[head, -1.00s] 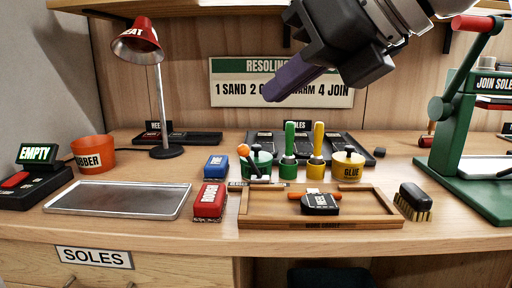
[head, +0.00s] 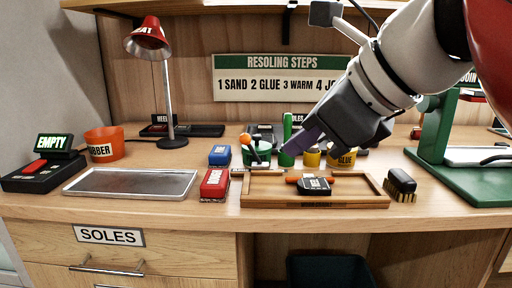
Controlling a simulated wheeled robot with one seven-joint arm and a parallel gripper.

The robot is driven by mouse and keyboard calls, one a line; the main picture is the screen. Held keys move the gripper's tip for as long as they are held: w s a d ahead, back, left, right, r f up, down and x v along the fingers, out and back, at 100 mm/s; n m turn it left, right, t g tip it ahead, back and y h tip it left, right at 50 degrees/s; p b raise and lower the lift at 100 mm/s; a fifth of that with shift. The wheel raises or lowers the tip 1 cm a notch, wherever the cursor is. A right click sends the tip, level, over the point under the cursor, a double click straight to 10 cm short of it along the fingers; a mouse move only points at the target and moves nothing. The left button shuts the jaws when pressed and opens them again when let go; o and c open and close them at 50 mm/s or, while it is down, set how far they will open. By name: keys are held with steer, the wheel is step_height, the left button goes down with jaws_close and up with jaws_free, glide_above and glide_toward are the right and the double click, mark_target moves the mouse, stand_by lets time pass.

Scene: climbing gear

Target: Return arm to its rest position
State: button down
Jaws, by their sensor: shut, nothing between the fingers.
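My gripper (head: 291,152) shows in the head view, dark grey with purple fingers that point down and to the left. The fingers are shut with nothing between them. It hangs in front of the row of pots, apparently above the wooden tray (head: 252,202). My arm comes in from the upper right. The gripper hides much of the glue pot (head: 342,160), the yellow pot (head: 310,158) and the dark tray at the back.
The green press (head: 434,150) stands at the right, near my arm. A red lamp (head: 148,40) stands at the left behind an empty metal tray (head: 130,182). A shelf (head: 200,8) overhangs the bench. A red block (head: 215,184) and a brush (head: 401,184) flank the wooden tray.

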steer(key=s+d+f+n+h, duration=0.1)
steer(key=d+f+n+h, duration=0.1)
steer(key=f+n, duration=0.5)
steer(key=s+d+f+n+g+h, duration=0.1)
steer(key=d+f+n, duration=0.3)
steer(key=f+n, duration=0.4)
steer(key=s+d+f+n+h, duration=0.2)
steer(key=f+n, duration=0.6)
steer(key=f, duration=0.9)
steer(key=shift+s+d+h, duration=0.4)
steer(key=shift+d+h, duration=0.2)
steer(key=shift+d, duration=0.2)
